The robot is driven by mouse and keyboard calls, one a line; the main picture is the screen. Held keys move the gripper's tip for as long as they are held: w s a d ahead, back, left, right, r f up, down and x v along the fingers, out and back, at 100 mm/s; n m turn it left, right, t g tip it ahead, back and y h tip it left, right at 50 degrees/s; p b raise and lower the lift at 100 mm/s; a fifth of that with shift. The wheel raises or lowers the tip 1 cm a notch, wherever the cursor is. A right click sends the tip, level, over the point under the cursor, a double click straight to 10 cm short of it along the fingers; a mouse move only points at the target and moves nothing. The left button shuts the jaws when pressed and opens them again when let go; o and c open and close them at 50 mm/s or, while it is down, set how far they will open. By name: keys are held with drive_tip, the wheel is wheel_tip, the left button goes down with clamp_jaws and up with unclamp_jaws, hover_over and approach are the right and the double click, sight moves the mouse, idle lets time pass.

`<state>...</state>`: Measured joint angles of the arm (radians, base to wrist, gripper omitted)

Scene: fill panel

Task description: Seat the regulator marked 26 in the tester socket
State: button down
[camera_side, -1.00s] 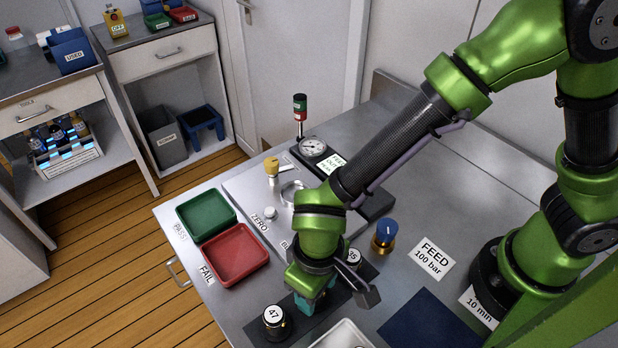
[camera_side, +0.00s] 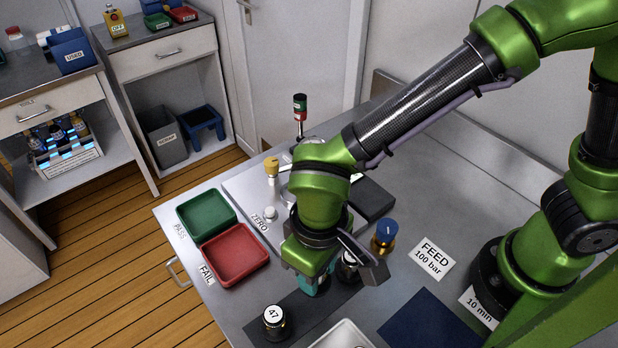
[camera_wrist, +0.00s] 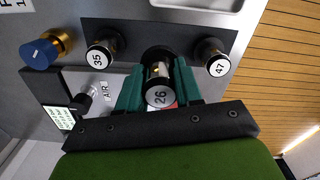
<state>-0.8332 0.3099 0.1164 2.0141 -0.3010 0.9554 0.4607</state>
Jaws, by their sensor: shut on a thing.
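The regulator marked 26 (camera_wrist: 160,96), a black cylinder with a pale marked cap, is between the teal fingers of my gripper (camera_wrist: 158,82) in the wrist view. The fingers are shut on it from both sides. In the side view my gripper (camera_side: 313,284) is over the dark strip on the bench, and the regulator is hidden behind the fingers and wrist. The tester panel (camera_side: 240,193) lies behind and left of my gripper. A small edge of a round metal ring (camera_side: 284,190) shows there; my arm hides the rest, so the socket is not clear.
Regulator 47 (camera_side: 275,322) stands on the dark strip, left of my gripper. Regulator 35 (camera_wrist: 99,56) stands close on the other side. A blue-topped valve (camera_side: 385,236), red tray (camera_side: 236,254), green tray (camera_side: 206,216) and yellow-topped post (camera_side: 272,167) stand nearby.

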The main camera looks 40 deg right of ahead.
drive_tip(key=r, duration=0.2)
drive_tip(key=w+r, duration=0.1)
drive_tip(key=shift+d+r, duration=0.1)
drive_tip(key=shift+d, duration=0.3)
drive_tip(key=w+d+r, duration=0.1)
drive_tip(key=w+d, duration=0.4)
drive_tip(key=w, duration=0.4)
drive_tip(key=w+d, duration=0.5)
drive_tip(key=w, duration=0.4)
drive_tip(key=shift+a+f, duration=0.15)
drive_tip(key=shift+f, duration=3.65)
drive_tip(key=shift+f, duration=0.15)
drive_tip(key=c, duration=0.8)
unclamp_jaws()
drive_tip(key=shift+o, duration=0.2)
